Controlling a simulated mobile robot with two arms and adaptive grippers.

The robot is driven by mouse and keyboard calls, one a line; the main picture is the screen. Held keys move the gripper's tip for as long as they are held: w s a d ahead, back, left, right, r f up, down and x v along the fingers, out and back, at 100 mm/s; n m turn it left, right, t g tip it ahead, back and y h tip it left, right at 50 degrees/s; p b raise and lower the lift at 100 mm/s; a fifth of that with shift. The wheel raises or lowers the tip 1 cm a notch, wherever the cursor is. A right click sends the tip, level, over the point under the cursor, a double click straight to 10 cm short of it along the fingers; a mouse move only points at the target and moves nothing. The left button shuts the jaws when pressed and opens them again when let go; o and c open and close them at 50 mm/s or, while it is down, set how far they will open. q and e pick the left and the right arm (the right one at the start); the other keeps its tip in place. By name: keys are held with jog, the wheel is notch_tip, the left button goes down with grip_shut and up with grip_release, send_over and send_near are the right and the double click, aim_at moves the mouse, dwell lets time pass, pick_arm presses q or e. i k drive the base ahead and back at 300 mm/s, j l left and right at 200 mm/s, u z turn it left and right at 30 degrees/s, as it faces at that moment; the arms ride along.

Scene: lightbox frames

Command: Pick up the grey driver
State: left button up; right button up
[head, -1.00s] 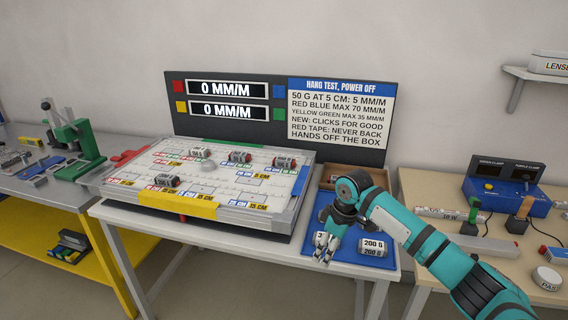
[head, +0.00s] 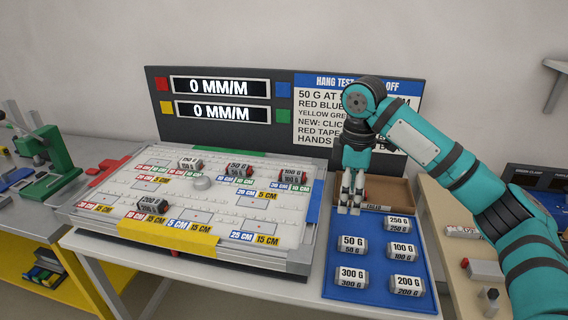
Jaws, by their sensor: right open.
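I cannot make out a grey driver for certain in the head view. My right gripper (head: 350,204) points down, open, at the left front part of a shallow wooden tray (head: 392,191) behind the blue mat. Its fingers hide part of the tray, and a small red spot shows just beside them. I cannot tell whether anything lies between the fingers. My left gripper is not in view.
Several labelled grey weights stand on the blue mat (head: 377,279), in front of the tray. A white tilting board (head: 216,205) with more weights is at left. Behind stands a dark display panel (head: 218,134). Another table (head: 452,234) is at right.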

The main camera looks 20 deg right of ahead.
aim_at(286, 175)
jog(key=i, duration=1.2)
